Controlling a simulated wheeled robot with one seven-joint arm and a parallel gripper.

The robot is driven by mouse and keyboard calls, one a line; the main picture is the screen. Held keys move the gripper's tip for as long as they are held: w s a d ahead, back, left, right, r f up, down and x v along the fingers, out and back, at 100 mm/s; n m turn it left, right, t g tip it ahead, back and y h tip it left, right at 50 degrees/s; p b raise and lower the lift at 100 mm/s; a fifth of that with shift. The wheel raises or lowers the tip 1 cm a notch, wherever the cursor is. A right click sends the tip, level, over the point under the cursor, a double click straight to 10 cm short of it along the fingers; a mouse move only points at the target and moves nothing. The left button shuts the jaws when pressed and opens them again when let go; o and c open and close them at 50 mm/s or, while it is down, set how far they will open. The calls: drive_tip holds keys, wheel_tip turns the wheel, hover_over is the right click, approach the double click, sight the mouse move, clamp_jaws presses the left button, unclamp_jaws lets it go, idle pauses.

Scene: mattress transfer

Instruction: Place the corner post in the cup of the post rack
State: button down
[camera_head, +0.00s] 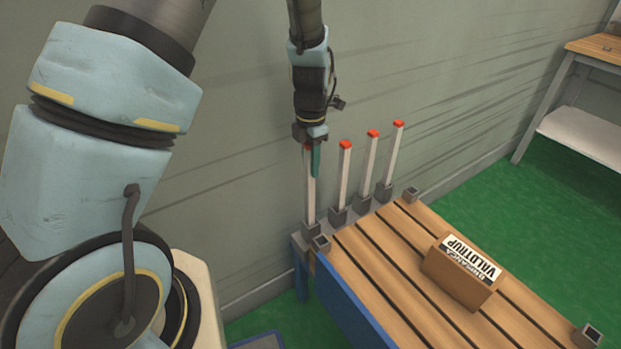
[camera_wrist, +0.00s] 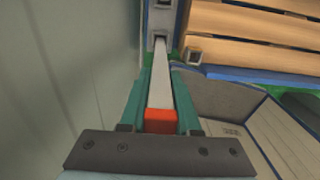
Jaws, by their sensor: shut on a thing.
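My gripper (camera_head: 312,158) is shut on a pale, red-topped corner post (camera_head: 309,195) at the left end of the row. In the wrist view the post (camera_wrist: 159,80) stands between my teal fingers (camera_wrist: 160,108), with its red top nearest the camera. The post is about upright. Its lower end meets the grey cup (camera_head: 311,230) at the left of the post rack (camera_head: 325,223). It looks seated there, but the exact depth cannot be told.
Three similar posts (camera_head: 344,175) stand in the other cups to the right. A slatted wooden bed (camera_head: 385,250) with grey corner sockets (camera_head: 321,243) is beside the rack. A cardboard box (camera_head: 462,272) with a sign sits on the slats. A wall (camera_head: 240,130) is close behind.

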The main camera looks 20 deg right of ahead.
drive_tip(key=shift+f, duration=1.85)
drive_tip(key=shift+f, duration=0.15)
drive_tip(key=c, duration=0.6)
unclamp_jaws()
wheel_tip(320, 180, up, 12)
drive_tip(key=shift+r, duration=0.2)
